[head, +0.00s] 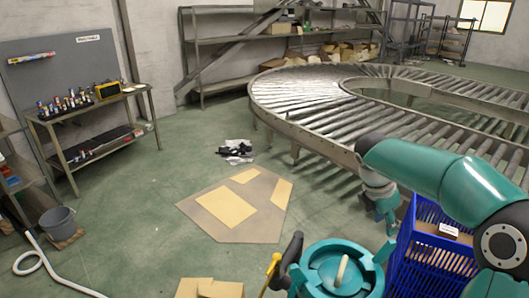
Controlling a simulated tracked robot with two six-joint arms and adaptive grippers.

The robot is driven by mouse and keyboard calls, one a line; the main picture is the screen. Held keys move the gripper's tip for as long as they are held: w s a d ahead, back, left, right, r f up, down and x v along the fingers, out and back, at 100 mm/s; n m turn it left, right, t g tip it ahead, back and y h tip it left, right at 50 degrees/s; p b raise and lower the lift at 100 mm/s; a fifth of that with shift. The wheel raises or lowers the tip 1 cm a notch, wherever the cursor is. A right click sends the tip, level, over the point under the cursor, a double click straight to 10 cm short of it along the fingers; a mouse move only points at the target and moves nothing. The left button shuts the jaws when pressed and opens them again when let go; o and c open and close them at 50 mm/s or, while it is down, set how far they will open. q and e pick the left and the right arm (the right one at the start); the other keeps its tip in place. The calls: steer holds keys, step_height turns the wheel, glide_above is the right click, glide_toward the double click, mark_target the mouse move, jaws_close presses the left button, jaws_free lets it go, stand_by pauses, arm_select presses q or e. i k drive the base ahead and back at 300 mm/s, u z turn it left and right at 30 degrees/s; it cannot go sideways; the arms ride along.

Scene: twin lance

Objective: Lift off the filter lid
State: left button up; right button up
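A round teal housing (312,258) stands at the bottom edge, cut off below. Its recessed round top, seemingly the filter lid (325,269), has a pale upright bar handle (342,270) in the middle. My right arm comes in from the right and bends down at its elbow. My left gripper does not show.
A blue crate (432,253) stands right of the housing. A black curved part (288,262) and a yellow rod (271,268) are at its left. A roller conveyor (330,115) lies behind. Flat cardboard (240,205) and a dark bundle (235,150) lie on the floor.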

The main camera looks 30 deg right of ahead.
mark_target(341, 272)
steer(key=k, duration=1)
